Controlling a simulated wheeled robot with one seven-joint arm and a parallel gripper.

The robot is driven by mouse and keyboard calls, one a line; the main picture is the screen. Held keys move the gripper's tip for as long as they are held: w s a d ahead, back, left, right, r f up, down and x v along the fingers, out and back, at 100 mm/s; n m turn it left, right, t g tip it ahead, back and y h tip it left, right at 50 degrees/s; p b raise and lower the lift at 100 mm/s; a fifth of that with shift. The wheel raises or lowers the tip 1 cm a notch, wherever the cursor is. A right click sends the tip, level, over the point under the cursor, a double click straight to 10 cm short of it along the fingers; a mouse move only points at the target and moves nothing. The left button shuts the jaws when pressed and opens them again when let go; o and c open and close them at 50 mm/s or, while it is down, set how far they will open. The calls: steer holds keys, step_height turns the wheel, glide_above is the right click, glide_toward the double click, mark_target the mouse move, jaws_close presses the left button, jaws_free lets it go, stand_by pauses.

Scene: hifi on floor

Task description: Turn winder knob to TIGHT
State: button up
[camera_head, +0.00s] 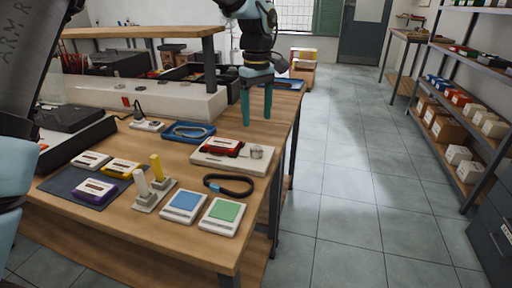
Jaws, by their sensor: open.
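What looks like the winder is a flat white unit (228,163) near the right edge of the wooden table. A red-and-dark cassette (223,147) sits on it, and a small silvery knob (256,152) stands at its right end. The knob's pointer and any TIGHT mark are too small to read. My gripper (256,120) points down with its two teal fingers apart and nothing between them. In the picture it is just above the knob and appears apart from it.
A black looped strap (229,185) lies in front of the winder. Blue (184,202) and green (223,212) pads, a stand with yellow and white levers (154,192), and cassettes on a dark mat (68,186) lie nearby. A blue tray (188,132) is behind. Floor right is clear.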

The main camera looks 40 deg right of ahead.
mark_target(256, 148)
step_height(256, 148, down, 10)
steer(key=shift+w+a+f+p, duration=0.1)
steer(key=shift+p, duration=0.75)
jaws_close()
